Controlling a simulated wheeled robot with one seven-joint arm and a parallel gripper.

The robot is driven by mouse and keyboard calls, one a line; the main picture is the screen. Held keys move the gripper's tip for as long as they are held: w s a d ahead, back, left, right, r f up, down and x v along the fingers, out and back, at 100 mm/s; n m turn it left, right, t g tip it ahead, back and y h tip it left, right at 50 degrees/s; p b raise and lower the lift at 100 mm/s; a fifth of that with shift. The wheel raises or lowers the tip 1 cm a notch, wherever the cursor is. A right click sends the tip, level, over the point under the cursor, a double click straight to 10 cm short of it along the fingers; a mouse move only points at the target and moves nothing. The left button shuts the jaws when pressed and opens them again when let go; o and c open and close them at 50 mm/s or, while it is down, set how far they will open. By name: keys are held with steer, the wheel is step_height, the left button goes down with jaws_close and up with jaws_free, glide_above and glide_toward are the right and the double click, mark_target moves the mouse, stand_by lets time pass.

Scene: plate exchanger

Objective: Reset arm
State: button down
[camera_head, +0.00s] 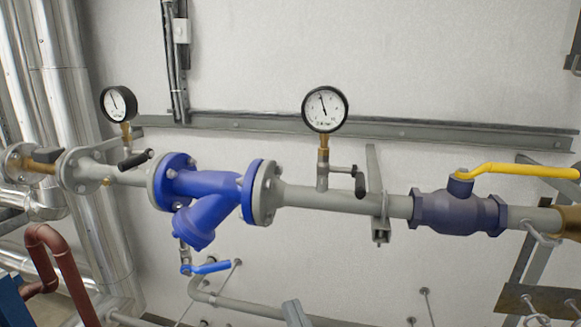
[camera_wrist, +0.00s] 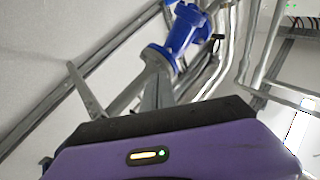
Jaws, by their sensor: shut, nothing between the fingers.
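My gripper (camera_wrist: 157,94) shows in the wrist view, its purple and black housing filling the bottom of the picture with a small lit indicator. The grey fingers rise from the housing's far edge, shut and with nothing visible between them. They appear in front of the grey pipe; I cannot tell how far apart they are in depth.
A grey pipe carries a blue strainer (camera_head: 205,195), two gauges (camera_head: 324,109) (camera_head: 118,103) and a dark ball valve (camera_head: 455,212) with a yellow handle (camera_head: 520,170). A small blue-handled valve (camera_head: 208,268) hangs below. A steel rail (camera_head: 235,122) runs along the wall.

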steer(key=s+d+f+g+h, duration=0.2)
steer(key=s+d+f, duration=0.4)
steer(key=s, duration=0.5)
steer(key=s+d+f+m+g+h+b, duration=0.1)
steer(key=s+d+f+g+h, duration=0.1)
steer(key=s+d+f, duration=0.4)
steer(key=s+d+f+m+g+h+b, duration=0.1)
steer(key=s+d+f+h, duration=0.3)
steer(key=s, duration=1.1)
steer(key=d+f+g, duration=0.1)
steer(key=d+f, duration=0.1)
steer(key=d, duration=0.1)
steer(key=shift+s+f, duration=0.3)
